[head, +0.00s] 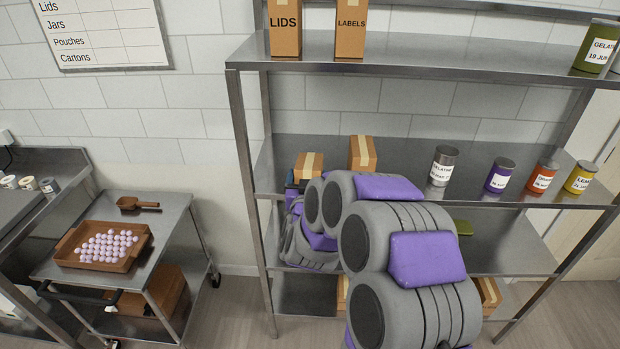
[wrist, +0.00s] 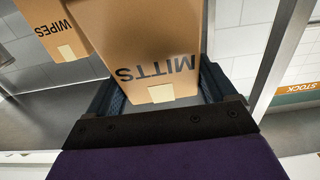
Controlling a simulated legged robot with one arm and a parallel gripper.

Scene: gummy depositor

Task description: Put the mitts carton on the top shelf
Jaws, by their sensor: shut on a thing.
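The mitts carton (wrist: 150,45) is a brown box, its label upside down in the wrist view, and it sits between the two dark fingers of my gripper (wrist: 160,86). My gripper is shut on it. In the head view the mitts carton (head: 309,165) shows at the left end of the middle shelf, partly hidden by my arm. I cannot tell whether it touches that shelf. My gripper (head: 293,190) is mostly hidden behind my arm there. The top shelf (head: 450,52) holds the lids carton (head: 285,28) and labels carton (head: 350,28) at its left.
The wipes carton (head: 362,153) stands close right of the mitts carton; it also shows in the wrist view (wrist: 55,30). Several cans, including a grey one (head: 443,166), line the middle shelf's right. The top shelf's middle is clear; a green can (head: 595,46) stands far right.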

